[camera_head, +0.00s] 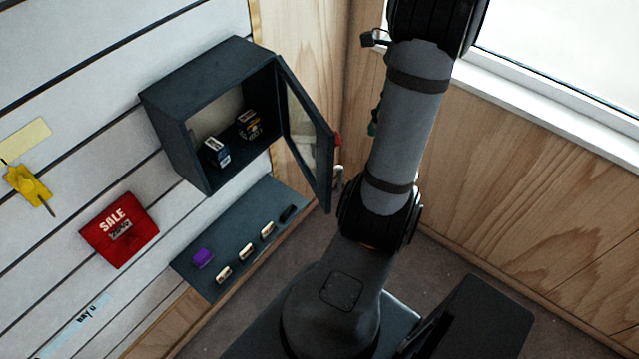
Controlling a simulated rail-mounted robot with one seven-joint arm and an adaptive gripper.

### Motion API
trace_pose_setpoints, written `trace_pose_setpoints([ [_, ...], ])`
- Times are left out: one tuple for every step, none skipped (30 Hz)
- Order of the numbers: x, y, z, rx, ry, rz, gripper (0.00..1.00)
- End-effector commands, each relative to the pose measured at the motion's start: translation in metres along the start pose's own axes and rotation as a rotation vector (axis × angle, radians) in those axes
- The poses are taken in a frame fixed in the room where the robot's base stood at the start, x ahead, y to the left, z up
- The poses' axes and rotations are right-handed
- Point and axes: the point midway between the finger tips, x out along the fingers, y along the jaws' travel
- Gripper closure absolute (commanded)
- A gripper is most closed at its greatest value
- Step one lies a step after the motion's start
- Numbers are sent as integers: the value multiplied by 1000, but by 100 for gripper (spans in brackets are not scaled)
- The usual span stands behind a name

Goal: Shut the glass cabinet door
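The dark grey cabinet (190,85) is mounted on the slatted wall at the left of centre. Its framed glass door (325,165) is hinged on the cabinet's right side and stands open, swung out toward the arm. The door's glass looks clear. Two small boxed items, one blue and white (216,152) and one dark with yellow (249,125), are inside the cabinet. My arm rises through the middle of the view, right of the door, and leaves at the top edge. My gripper is not in view.
A dark shelf (222,240) below the cabinet holds a purple item (203,258) and several small pieces. A red SALE sign (119,230) and a yellow item (28,186) are on the wall at left. A wood-panelled wall with a window (570,40) is at right.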

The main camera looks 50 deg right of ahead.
Motion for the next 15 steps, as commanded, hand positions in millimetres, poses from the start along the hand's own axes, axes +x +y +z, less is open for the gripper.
trace_pose_setpoints([
  [3,0,0,0,-1,1,100],
  [5,0,0,1,-3,2,100],
  [9,0,0,0,-3,3,100],
  [12,1,0,-1,-3,3,100],
  [17,1,0,-1,-3,4,100],
  [23,1,0,-1,-4,4,100],
  [29,1,1,0,-4,5,100],
  [34,1,1,-1,-5,5,100],
  [43,1,1,-2,-5,6,100],
  [49,1,1,0,-5,5,100],
  [56,2,1,-1,-5,6,100],
  [64,1,1,-1,-6,6,100],
  [70,1,1,0,-6,6,100],
  [77,1,1,0,-5,6,100],
  [85,1,1,-1,-5,6,100],
])
